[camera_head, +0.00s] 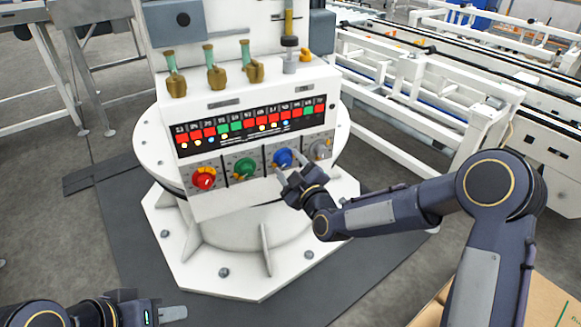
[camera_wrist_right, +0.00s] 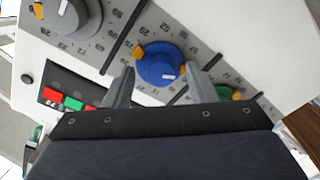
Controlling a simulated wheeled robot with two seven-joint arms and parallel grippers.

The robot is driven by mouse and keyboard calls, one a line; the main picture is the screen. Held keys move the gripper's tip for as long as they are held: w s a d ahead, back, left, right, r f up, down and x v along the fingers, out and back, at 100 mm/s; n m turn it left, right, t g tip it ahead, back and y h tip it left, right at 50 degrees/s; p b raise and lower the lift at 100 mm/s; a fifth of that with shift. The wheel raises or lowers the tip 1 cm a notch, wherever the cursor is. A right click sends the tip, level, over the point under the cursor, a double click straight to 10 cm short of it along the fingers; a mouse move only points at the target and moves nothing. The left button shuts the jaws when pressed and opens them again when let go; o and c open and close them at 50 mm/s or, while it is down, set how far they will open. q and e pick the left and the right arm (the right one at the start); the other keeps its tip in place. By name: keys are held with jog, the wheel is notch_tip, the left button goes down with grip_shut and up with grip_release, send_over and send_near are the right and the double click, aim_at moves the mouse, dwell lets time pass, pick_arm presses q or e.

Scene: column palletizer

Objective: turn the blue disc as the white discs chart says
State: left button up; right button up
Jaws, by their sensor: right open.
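The blue disc (camera_head: 282,158) is a round knob on the front of a white control box, between a green knob (camera_head: 243,169) and a grey knob (camera_head: 320,149). In the right wrist view the blue disc (camera_wrist_right: 158,62) has a white line near its lower edge and an orange tab at its upper left. My right gripper (camera_wrist_right: 159,70) is open, its fingertips on either side of the blue disc; contact cannot be told. A dark chart (camera_head: 250,125) above the knobs has red and green tiles and small white and yellow discs. My left gripper (camera_head: 160,309) is low at the left, away from the box.
A red knob (camera_head: 204,178) is at the box's left end. Several brass-coloured handles (camera_head: 216,77) stand on top. A white round base (camera_head: 235,265) lies under the box. White conveyor frames (camera_head: 410,80) stand at the right. A cardboard box (camera_head: 550,305) is at lower right.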

jog(key=c, duration=1)
jog(key=shift+o, duration=0.2)
jog(key=shift+f+m+b, duration=0.2)
jog(key=shift+m+b, duration=0.2)
jog(key=shift+b, duration=0.25)
jog(key=m+b, duration=0.8)
jog(key=b, duration=0.1)
jog(key=shift+f+m, duration=0.15)
jog(key=shift+m, duration=0.15)
jog(key=m+b, duration=0.4)
jog(key=shift+s+a+m+t, duration=0.1)
jog(key=shift+m+t, duration=0.2)
jog(key=m+b, duration=0.2)
jog(key=m, duration=0.2)
jog(key=shift+b, duration=0.35)
jog(key=shift+r+m, duration=0.2)
jog(key=shift+m, duration=0.2)
jog(key=o, duration=1)
jog(key=shift+h, duration=0.3)
jog(key=shift+c, duration=0.2)
